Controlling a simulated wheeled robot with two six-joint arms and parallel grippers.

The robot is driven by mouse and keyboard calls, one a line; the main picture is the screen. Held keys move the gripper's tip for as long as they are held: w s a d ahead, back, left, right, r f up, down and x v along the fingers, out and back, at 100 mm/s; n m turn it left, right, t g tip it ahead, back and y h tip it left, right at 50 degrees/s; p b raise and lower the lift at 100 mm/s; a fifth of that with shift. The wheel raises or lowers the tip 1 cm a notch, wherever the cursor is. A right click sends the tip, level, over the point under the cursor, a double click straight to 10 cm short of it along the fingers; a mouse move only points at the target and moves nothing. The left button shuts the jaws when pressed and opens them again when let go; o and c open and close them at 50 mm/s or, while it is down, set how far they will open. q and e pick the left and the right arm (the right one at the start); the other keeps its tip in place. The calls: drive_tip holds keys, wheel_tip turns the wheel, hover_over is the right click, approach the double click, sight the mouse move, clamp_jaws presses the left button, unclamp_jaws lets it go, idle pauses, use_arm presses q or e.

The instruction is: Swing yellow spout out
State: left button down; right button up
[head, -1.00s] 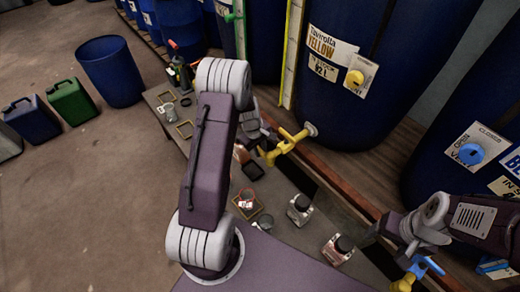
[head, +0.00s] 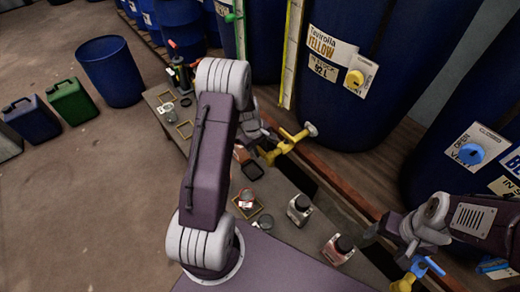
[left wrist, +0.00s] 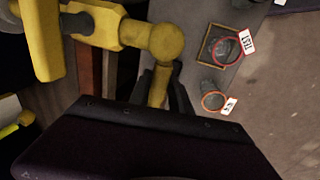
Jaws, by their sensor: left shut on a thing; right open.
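The yellow spout (head: 284,147) comes out of the foot of the big blue vat (head: 345,110) labelled YELLOW, with a yellow handle on top. My left gripper (head: 264,143) is at the spout's outer end, partly hidden behind my own arm. In the left wrist view the spout (left wrist: 167,43) has a rounded elbow with a short downward end. My left gripper (left wrist: 160,92) is shut on that end, its dark fingers on either side. My right gripper (head: 376,232) is open and empty at the lower right, near the blue-handled spout (head: 427,266).
A narrow bench (head: 290,190) below the spout bears jars, cups and small square frames. A square frame and cup (left wrist: 222,45) with a TEST tag show in the left wrist view. A blue bin (head: 110,70) and jerrycans (head: 71,99) stand on the floor at left. More vats stand behind.

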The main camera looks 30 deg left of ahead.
idle(0.3)
use_arm(q)
drive_tip(key=shift+s+r+n+p, duration=0.25)
drive_tip(key=shift+s+n+p, duration=0.1)
drive_tip(key=shift+n+p, duration=0.45)
drive_tip(key=s+d+n+y+p, duration=0.1)
drive_tip(key=s+n+p, duration=0.2)
drive_tip(key=n+p, duration=0.2)
drive_tip(key=s+d+n+g+y+p, duration=0.1)
drive_tip(key=s+d+n+p, duration=0.1)
drive_tip(key=n+p, duration=0.4)
drive_tip(key=shift+s+d+f+n+y, duration=0.15)
drive_tip(key=shift+s+d+n+y, duration=0.4)
drive_tip(key=shift+n, duration=2.15)
drive_tip(key=shift+s+a+f, duration=0.1)
drive_tip(key=shift+s+a, duration=0.1)
drive_tip(key=shift+s, duration=0.05)
drive_tip(key=c, duration=1.2)
unclamp_jaws()
